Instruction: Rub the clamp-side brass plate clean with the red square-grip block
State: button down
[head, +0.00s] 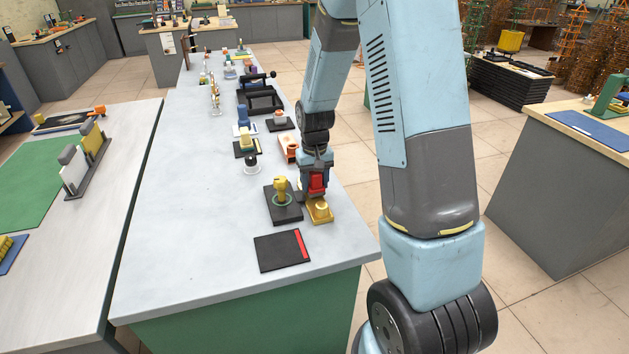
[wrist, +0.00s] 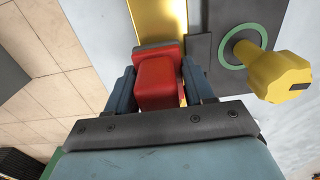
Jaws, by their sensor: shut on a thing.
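A brass plate (head: 319,214) lies near the right edge of the long grey bench, beside a dark base with a yellow knob. It also shows in the wrist view (wrist: 160,18), running up from under the block. My gripper (head: 315,186) is shut on the red square-grip block (wrist: 157,82), with one finger on each side of its grip. The block (head: 317,181) is over the near part of the plate in the wrist view. Whether its underside touches the plate is hidden. No clear dirt shows on the visible brass.
The yellow knob (wrist: 275,75) stands in a green ring on the dark base (head: 284,208), close beside the plate. A black pad with a red strip (head: 281,251) lies nearer. Several fixtures line the bench behind. The bench's left side is clear.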

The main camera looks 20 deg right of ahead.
jog(key=shift+f, duration=0.5)
jog(key=shift+a+r, duration=0.2)
jog(key=shift+a, duration=0.4)
jog(key=shift+d, duration=0.15)
jog(key=shift+d+f, duration=0.15)
jog(key=shift+d, duration=0.95)
jog(key=shift+s+a+f, duration=0.1)
jog(key=shift+a, duration=1.15)
